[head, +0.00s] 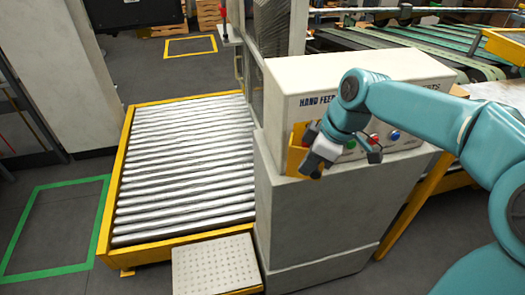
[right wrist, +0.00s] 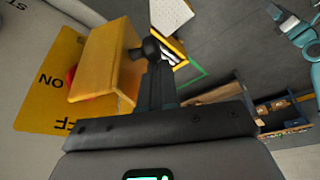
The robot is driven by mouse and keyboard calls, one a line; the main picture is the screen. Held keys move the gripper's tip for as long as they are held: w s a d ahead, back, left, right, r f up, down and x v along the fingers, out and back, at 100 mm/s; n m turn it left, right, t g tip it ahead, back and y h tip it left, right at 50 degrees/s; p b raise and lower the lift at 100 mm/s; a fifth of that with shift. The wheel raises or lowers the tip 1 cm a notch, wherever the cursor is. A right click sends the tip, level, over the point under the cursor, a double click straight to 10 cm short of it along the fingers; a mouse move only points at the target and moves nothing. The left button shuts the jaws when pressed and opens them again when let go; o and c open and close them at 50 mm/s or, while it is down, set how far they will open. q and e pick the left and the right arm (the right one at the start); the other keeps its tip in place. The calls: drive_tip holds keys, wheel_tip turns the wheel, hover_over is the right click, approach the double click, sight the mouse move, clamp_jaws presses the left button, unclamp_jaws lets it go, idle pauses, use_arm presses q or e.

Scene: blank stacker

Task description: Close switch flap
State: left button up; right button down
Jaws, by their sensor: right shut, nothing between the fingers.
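The yellow switch flap (head: 296,152) is on the front of the grey control box, at its left end. In the right wrist view the flap (right wrist: 108,65) stands out from a yellow ON/OFF plate (right wrist: 38,92), with a red switch part (right wrist: 70,78) showing behind it. My right gripper (head: 314,168) is shut and empty, just in front of the flap. Its dark fingertips (right wrist: 150,48) are close beside the flap's outer edge; I cannot tell if they touch. A teal and grey part of my left arm shows at the wrist view's top right; its jaws are unclear.
The control box (head: 300,75) has green and blue buttons right of the flap, partly behind my arm. A roller conveyor (head: 108,215) with a yellow frame lies to the left. A perforated plate (head: 215,265) sits in front. Green conveyor belts (head: 430,45) run behind the box.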

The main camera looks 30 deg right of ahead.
drive_tip(key=shift+s+d+f+n+g, duration=0.1)
drive_tip(key=shift+d+n+g, duration=0.2)
drive_tip(key=shift+d+n, duration=0.55)
drive_tip(key=shift+w+d+n+g+y, duration=0.15)
drive_tip(key=shift+d+n+y, duration=0.1)
drive_tip(key=shift+n, duration=0.35)
drive_tip(key=shift+w+d+n+g+y, duration=0.1)
drive_tip(key=shift+d+n+g+y, duration=0.1)
drive_tip(key=shift+n, duration=0.35)
drive_tip(key=shift+d, duration=0.7)
drive_tip(key=shift+d, duration=0.15)
